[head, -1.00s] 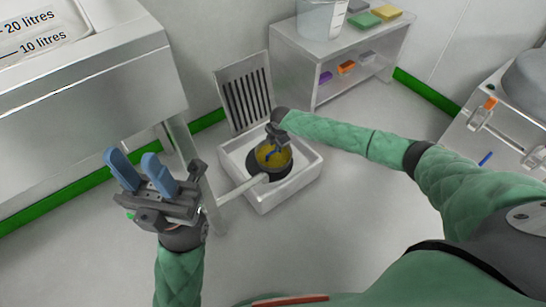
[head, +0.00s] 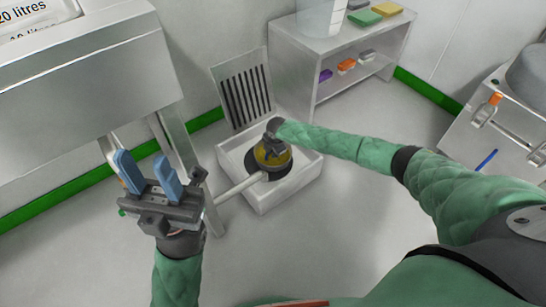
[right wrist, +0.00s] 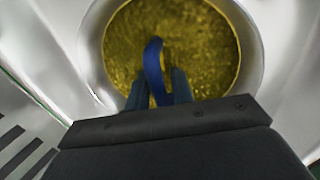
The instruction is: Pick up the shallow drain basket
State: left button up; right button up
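The shallow drain basket (head: 271,157) is a round, yellow-meshed basket sitting in the dark round opening of a white floor basin. My right gripper (head: 272,138) is directly above it and hides part of it in the head view. In the right wrist view the yellow mesh of the basket (right wrist: 205,45) fills the upper middle, with a curved blue handle (right wrist: 153,65) over it. The fingers of my right gripper (right wrist: 158,88) stand apart, open, one on each side of the handle. My left gripper (head: 146,172) is open and empty, at the left with blue fingers pointing up.
The white basin (head: 300,178) has a slotted grate (head: 245,92) leaning upright behind it and a pale pipe (head: 240,187) running to its left. A steel cabinet (head: 95,85) stands left, a shelf (head: 350,50) with colored blocks behind, a bench (head: 510,135) right. Floor right of the basin is clear.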

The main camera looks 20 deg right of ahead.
grip_shut()
jog(key=shift+r, duration=0.1)
